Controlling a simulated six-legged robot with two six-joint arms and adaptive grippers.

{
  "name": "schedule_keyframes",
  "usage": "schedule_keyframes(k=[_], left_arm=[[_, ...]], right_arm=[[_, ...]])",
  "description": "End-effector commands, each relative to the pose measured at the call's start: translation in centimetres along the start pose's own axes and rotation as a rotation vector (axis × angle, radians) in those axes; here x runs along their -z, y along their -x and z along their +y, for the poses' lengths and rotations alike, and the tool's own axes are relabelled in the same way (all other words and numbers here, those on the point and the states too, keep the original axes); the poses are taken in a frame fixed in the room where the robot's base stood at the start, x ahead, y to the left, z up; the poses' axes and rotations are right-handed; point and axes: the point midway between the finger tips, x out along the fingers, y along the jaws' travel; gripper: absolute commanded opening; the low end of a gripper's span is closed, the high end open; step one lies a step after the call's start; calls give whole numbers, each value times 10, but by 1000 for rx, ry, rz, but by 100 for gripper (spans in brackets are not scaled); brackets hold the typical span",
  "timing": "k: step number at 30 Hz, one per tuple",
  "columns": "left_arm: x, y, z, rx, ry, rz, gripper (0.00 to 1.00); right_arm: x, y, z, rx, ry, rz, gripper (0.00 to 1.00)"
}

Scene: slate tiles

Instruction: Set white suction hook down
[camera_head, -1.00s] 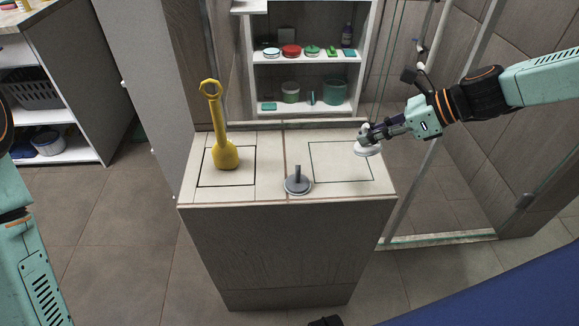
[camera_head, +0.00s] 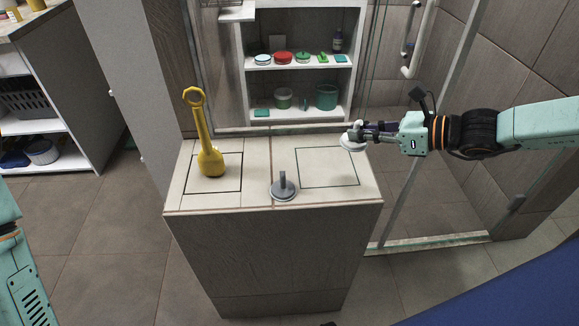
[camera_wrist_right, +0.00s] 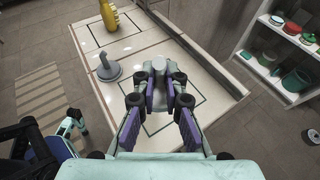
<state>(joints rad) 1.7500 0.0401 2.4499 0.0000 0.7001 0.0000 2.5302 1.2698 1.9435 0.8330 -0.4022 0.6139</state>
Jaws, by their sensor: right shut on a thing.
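The white suction hook (camera_head: 352,144) is held by my right gripper (camera_head: 357,133) at the far right corner of the right outlined square (camera_head: 327,186) on the tiled top. Its pale disc faces down; I cannot tell if it touches the tiles. In the right wrist view, the hook (camera_wrist_right: 159,66) sits between the fingertips of the right gripper (camera_wrist_right: 159,92), over the outlined area. A grey suction hook (camera_head: 284,189) stands upright at the top's front middle. My left arm shows at the left edge; its gripper is out of view.
A yellow tool (camera_head: 205,140) stands upright in the left outlined square (camera_head: 229,192). Behind the tiled block is a white shelf (camera_head: 300,62) with tins and jars. A glass panel frame rises right of the block. The right square's middle is clear.

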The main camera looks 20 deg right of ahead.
Motion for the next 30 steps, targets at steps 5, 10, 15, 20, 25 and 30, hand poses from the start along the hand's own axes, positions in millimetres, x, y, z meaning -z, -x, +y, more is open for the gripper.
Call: schedule_keyframes(k=[5,10,15,20,25,30], left_arm=[[0,-3,0,0,0,0,40],[0,-17,0,0,0,0,40],[0,-38,0,0,0,0,40],[0,-55,0,0,0,0,40],[0,-61,0,0,0,0,40],[0,-72,0,0,0,0,40]], right_arm=[[3,0,0,0,1,-3,0],[18,-4,-1,0,0,-3,0],[39,-12,-1,-1,1,-2,0],[56,-19,-1,-1,2,-2,0],[62,-21,-1,0,0,-2,0],[74,-26,-1,0,1,-1,0]])
